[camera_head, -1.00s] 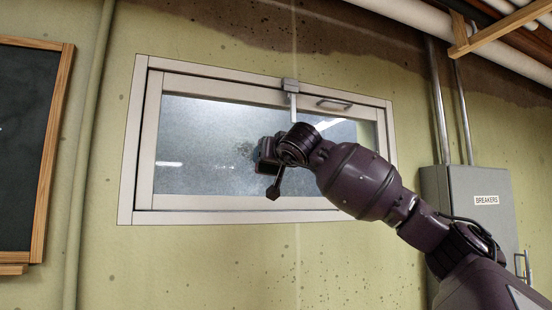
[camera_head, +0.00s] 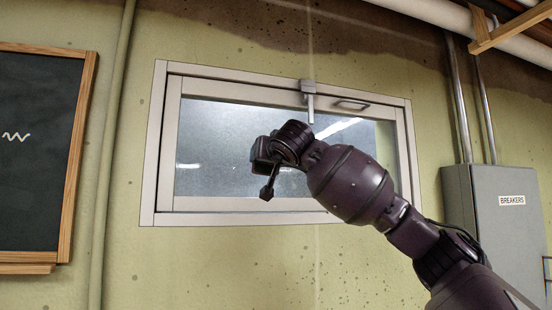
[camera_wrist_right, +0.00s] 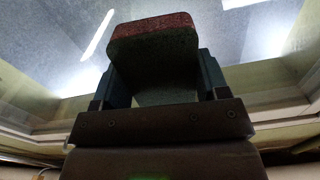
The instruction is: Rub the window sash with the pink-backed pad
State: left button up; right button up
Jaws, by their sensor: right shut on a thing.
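The window sash (camera_head: 172,140) is a pale frame around frosted glass, set in the wall and shut in its outer frame. My right gripper (camera_head: 262,160) is in front of the lower middle of the glass. In the right wrist view, my right gripper (camera_wrist_right: 155,82) is shut on the pad (camera_wrist_right: 155,45), a dark block with a reddish-pink layer along its far edge. The glass fills the view beyond it. I cannot tell whether the pad touches the glass. In the head view my gripper hides the pad. My left gripper is not in view.
A latch (camera_head: 309,92) and a handle (camera_head: 351,105) stick out at the sash's top. A grey breaker box (camera_head: 500,220) is on the wall at right, a chalkboard (camera_head: 40,140) at left, with a vertical pipe (camera_head: 112,150) between it and the window.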

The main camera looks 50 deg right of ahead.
jog(key=w+a, duration=0.1)
jog(key=a, duration=0.1)
jog(key=w+a, duration=0.1)
jog(key=shift+a+f, duration=0.1)
jog(key=shift+a, duration=0.25)
dwell(0.4)
jog(key=shift+b+v, duration=0.4)
jog(key=shift+v, duration=2.6)
jog(key=v, duration=0.3)
jog(key=shift+d, duration=0.1)
jog(key=w+d+r, duration=0.2)
jog(key=w+d, duration=0.1)
jog(key=w, duration=0.3)
jog(key=shift+p, duration=0.4)
